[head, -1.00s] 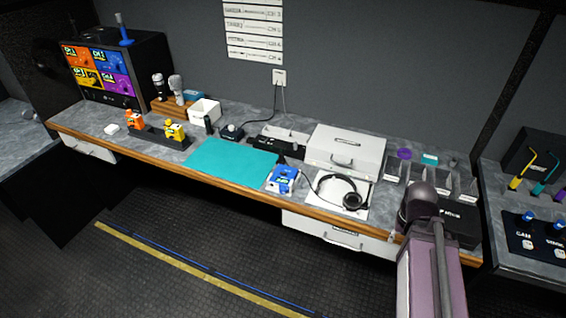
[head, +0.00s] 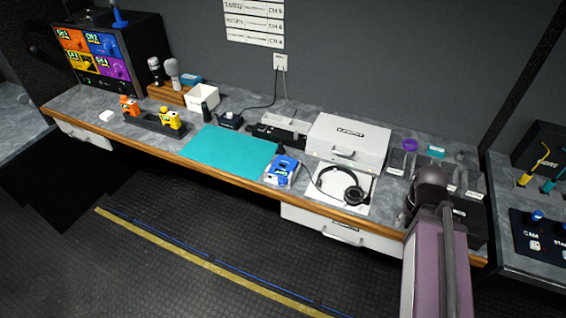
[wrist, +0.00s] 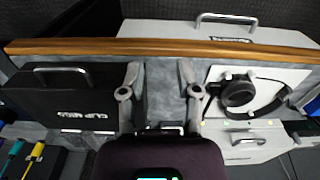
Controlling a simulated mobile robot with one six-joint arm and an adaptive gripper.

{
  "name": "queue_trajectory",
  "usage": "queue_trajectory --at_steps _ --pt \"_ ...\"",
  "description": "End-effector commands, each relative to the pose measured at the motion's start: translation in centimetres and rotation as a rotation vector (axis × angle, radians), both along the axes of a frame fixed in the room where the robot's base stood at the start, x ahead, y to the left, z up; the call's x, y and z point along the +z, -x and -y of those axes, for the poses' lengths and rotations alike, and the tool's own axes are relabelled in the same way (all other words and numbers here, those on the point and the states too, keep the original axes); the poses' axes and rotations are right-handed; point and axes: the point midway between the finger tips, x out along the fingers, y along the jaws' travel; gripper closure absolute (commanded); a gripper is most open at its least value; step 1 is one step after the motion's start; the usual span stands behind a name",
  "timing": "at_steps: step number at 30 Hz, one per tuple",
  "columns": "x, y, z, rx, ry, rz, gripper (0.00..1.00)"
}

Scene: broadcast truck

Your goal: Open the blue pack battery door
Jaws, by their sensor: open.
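The blue pack (head: 284,168) sits at the front edge of the counter, right of the teal mat and left of the headset. It rests on or in a pale holder, with a dark knob or stub on top. Its battery door is too small to make out. A sliver of blue, possibly the same pack (wrist: 314,104), shows at the right edge of the wrist view. My gripper (wrist: 160,82) is open and empty above the counter, between a black case and the headset. In the head view my arm hides the gripper, well right of the pack.
The headset (head: 352,190) lies on a white sheet. A silver case (head: 350,138) stands behind it. A black case (wrist: 70,98) is beside my gripper. The teal mat (head: 225,150) is bare. Orange and yellow packs (head: 170,120) stand in a dark tray at left.

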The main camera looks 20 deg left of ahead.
Motion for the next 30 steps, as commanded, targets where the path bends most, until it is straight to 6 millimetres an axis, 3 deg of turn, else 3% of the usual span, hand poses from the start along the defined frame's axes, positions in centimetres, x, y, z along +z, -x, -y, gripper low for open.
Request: queue_trajectory --at_steps 7,11,17,21,27,30 --pt "0.6 -2.2 -1.8 0.102 -0.024 0.015 0.57" --pt "1.3 -4.8 -4.8 0.247 -0.056 0.035 0.57" --pt "2.8 -9.7 -12.3 0.574 -0.125 0.090 0.57" --pt "4.0 -12.8 -18.9 0.831 -0.176 0.142 0.57" --pt "5.7 -15.7 -28.4 1.165 -0.241 0.224 0.57" --pt "6.4 -16.4 -32.1 1.292 -0.264 0.262 0.57"
